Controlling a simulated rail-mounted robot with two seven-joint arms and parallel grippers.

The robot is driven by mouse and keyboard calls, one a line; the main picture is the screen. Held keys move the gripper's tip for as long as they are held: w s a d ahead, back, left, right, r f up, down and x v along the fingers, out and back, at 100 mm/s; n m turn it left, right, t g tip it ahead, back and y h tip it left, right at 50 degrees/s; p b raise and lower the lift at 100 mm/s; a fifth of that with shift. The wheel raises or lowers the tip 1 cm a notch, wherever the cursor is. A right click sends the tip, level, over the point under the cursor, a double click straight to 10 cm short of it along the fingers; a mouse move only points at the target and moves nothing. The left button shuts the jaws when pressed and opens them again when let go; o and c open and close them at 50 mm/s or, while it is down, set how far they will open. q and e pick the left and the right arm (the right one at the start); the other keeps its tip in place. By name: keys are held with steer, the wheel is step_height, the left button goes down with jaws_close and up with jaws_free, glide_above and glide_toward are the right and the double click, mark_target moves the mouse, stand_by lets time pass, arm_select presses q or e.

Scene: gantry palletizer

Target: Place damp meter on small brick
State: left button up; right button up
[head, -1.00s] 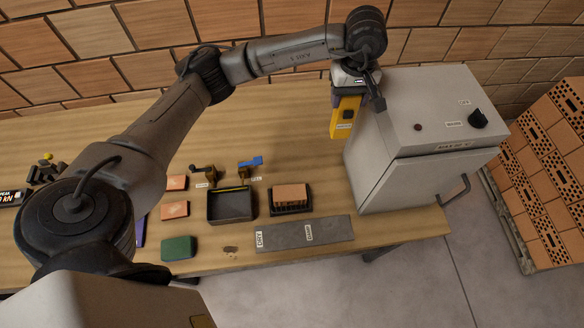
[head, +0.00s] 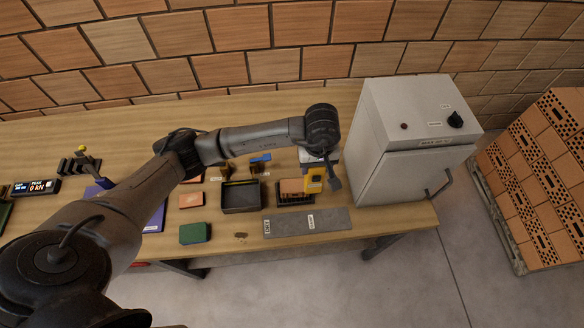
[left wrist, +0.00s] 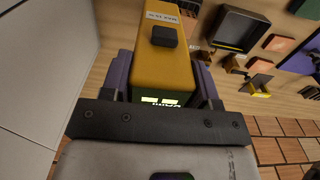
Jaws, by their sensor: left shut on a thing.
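The yellow damp meter (head: 313,183) is held in my left gripper (head: 317,169), which is shut on it. In the left wrist view the meter (left wrist: 163,60) sits between purple fingers, with a lit display at its near end. In the head view it is in front of the right end of a small orange brick (head: 290,186) on a black rack (head: 289,201). I cannot tell whether the meter touches the brick. Two other small bricks lie on the table, one (head: 191,200) left of the black tray. My right gripper is not in view.
The grey cabinet (head: 410,165) stands close to the right of my left gripper. A black tray (head: 241,197) is left of the rack; a grey strip (head: 308,223) marked DRY lies in front. A green block (head: 195,233) is at front left. Stacked bricks (head: 545,180) stand far right.

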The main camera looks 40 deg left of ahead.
arm_select(q)
steer(key=a+f+p, duration=0.2)
steer(key=a+f, duration=0.5)
steer(key=f, duration=0.1)
steer(key=shift+w+a+f+p, duration=0.25)
steer(key=shift+a+f+p, duration=0.1)
steer(key=shift+p, duration=0.05)
steer(key=shift+f, duration=0.2)
steer(key=o, duration=1.3)
steer(key=shift+r, duration=0.1)
